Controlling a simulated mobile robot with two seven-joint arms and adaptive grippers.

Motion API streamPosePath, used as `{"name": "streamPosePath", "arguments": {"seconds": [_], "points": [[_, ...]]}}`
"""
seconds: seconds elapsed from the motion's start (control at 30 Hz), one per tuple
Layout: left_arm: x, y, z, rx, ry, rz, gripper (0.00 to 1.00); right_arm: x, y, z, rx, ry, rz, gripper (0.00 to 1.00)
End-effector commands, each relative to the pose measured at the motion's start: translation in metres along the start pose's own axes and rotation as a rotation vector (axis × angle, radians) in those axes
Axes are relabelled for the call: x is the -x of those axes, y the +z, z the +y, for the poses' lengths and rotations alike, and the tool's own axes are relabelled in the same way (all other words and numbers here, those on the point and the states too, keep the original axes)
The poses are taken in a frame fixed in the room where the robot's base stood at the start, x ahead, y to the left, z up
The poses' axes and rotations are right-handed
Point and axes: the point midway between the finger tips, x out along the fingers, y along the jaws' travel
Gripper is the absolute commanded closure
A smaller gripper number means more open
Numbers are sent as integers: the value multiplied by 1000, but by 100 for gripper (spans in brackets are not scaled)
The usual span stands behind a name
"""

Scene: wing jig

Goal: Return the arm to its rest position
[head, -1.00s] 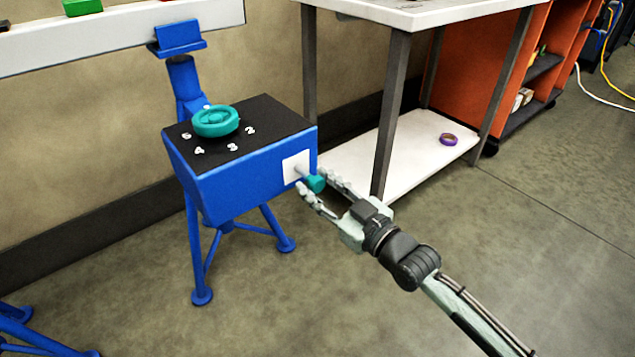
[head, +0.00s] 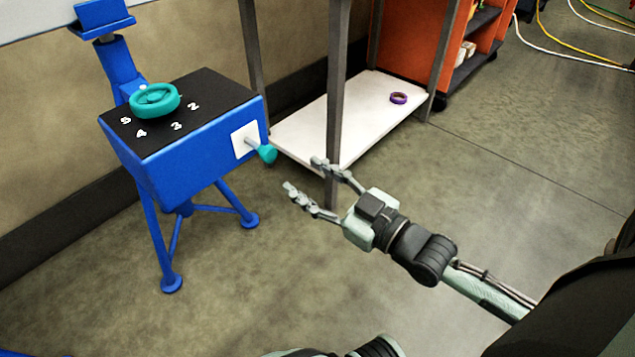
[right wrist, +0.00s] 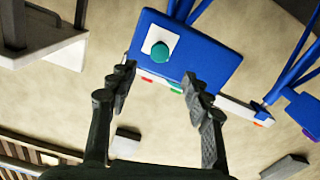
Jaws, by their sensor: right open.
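My right gripper (head: 307,181) is open and empty in the head view, to the right of the blue box (head: 190,150) and apart from it. A teal knob (head: 267,153) on a short shaft sticks out of a white plate on the box's right side. A teal ring-shaped dial (head: 155,100) sits on the box's black top beside white numbers. In the right wrist view the open fingers (right wrist: 160,95) show with the teal knob (right wrist: 160,51) beyond them on the blue box (right wrist: 205,55). My left gripper is not in view.
The blue box stands on a blue tripod. Behind my right gripper is a table leg (head: 336,110) and a low white shelf (head: 355,125) with a purple ring (head: 398,98). An orange cabinet (head: 415,45) stands at the back. The floor (head: 510,200) to the right is mostly clear.

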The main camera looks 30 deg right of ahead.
Motion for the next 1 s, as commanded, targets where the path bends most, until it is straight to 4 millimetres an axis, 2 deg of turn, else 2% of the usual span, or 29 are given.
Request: {"name": "streamPosePath", "arguments": {"seconds": [0.2, 0.77, 0.87, 0.97, 1.0], "points": [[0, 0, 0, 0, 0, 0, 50, 17, 0, 0, 0, 0, 0, 50], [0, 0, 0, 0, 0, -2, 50, 18, 2, 0, 0, 1, -9, 50], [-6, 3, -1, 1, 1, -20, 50, 16, 19, 1, -4, 8, -89, 50], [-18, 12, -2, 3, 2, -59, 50, 19, 62, 1, -14, 26, -277, 50], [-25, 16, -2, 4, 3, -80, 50, 24, 84, 0, -23, 37, -377, 50]]}}
